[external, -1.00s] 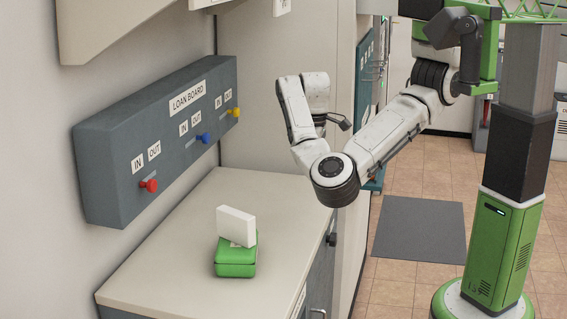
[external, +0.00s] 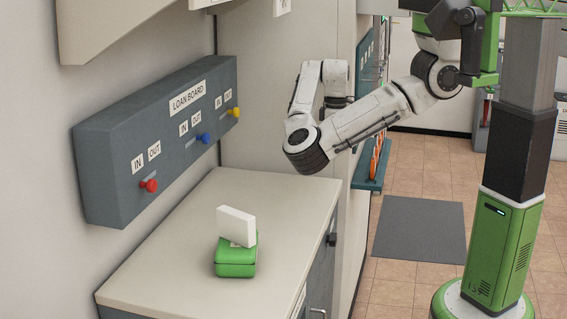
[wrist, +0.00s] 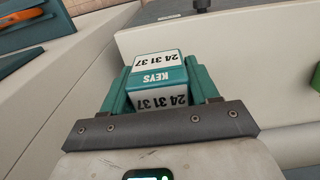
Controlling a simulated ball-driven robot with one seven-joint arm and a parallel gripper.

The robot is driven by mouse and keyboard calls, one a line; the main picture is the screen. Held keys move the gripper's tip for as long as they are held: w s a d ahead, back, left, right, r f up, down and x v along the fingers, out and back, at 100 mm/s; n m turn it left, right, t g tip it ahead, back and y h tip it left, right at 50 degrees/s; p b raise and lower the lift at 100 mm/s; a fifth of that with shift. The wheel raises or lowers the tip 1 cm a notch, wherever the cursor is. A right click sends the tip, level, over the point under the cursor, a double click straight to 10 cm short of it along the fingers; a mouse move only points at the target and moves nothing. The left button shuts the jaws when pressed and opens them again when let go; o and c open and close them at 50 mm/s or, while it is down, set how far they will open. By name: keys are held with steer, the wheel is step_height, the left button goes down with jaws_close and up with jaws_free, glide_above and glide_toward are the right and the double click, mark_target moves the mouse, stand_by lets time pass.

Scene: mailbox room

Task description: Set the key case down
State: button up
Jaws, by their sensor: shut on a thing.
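The key case (wrist: 158,72) is a small teal and white box marked KEYS and 24 31 37, upside down in the wrist view. My gripper (wrist: 157,76) is shut on it, with one teal finger along each side. The case is held in the air, with pale surfaces behind it. In the external view my raised arm is near the far end of the counter (external: 190,228); the gripper and case cannot be made out there behind the arm links.
The loan board (external: 165,140) with red, blue and yellow knobs hangs above. A teal shelf (external: 371,184) with orange items stands beyond the counter. The rest of the counter is clear.

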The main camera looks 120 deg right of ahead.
steer(key=w+d+f, duration=0.5)
steer(key=w+d, duration=0.1)
steer(key=w, duration=0.1)
steer(key=b, duration=0.1)
glide_above(290, 188)
steer(key=f, duration=0.3)
steer(key=shift+s+f, duration=0.3)
steer(key=shift+f, duration=0.05)
steer(key=shift+w+d+f, duration=0.2)
steer(key=shift+w+f, duration=0.1)
steer(key=shift+f, duration=0.2)
steer(key=shift+f+p, duration=0.45)
steer(key=shift+f, duration=1.05)
steer(key=shift+f, duration=0.1)
steer(key=o, duration=1.1)
step_height(290, 188, up, 12)
steer(key=shift+b, duration=0.3)
